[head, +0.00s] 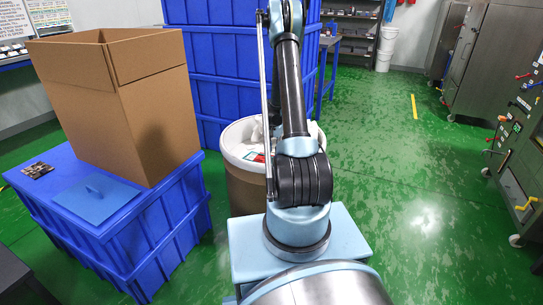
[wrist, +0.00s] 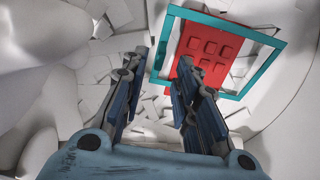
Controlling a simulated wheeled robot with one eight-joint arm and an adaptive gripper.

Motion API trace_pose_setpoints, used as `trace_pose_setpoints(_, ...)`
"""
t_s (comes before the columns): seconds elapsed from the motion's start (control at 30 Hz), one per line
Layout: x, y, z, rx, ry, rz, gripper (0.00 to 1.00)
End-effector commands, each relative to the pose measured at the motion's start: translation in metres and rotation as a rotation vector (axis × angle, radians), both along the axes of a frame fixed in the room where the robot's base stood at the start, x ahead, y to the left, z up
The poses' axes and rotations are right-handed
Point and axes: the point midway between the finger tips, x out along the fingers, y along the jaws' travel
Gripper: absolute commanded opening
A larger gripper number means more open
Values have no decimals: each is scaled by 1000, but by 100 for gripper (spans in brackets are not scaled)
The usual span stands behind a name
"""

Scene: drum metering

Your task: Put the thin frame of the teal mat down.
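In the wrist view a thin teal frame (wrist: 262,72) lies tilted inside a white-walled drum, around part of a red panel (wrist: 208,45) with raised squares. My gripper (wrist: 162,60) has its two fingers apart. The frame's left bar shows between the fingertips, with a gap visible on both sides; whether it touches either finger I cannot tell. The right finger covers part of the red panel and the frame's lower bar. In the head view the drum (head: 236,135) stands behind my arm, with a bit of red inside; my gripper is not visible there.
White scraps (wrist: 130,15) fill the drum bottom, with large pale rounded shapes at left. A tall open cardboard box (head: 125,110) and a blue plate (head: 97,198) sit on a blue crate (head: 150,240) left of the drum. Green floor (head: 400,190) is clear at right, before grey cabinets.

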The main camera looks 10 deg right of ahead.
Motion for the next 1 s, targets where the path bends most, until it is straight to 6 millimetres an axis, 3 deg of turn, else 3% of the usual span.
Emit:
trace_pose_setpoints(0.4, 0, 0, 67, 0, 0, 0, 28)
trace_pose_setpoints(0.77, -1, 1, 96, -1, -1, 3, 28)
trace_pose_setpoints(0.87, -7, 2, 108, 0, -4, 13, 28)
trace_pose_setpoints(1.0, -26, 7, 140, -2, -13, 46, 28)
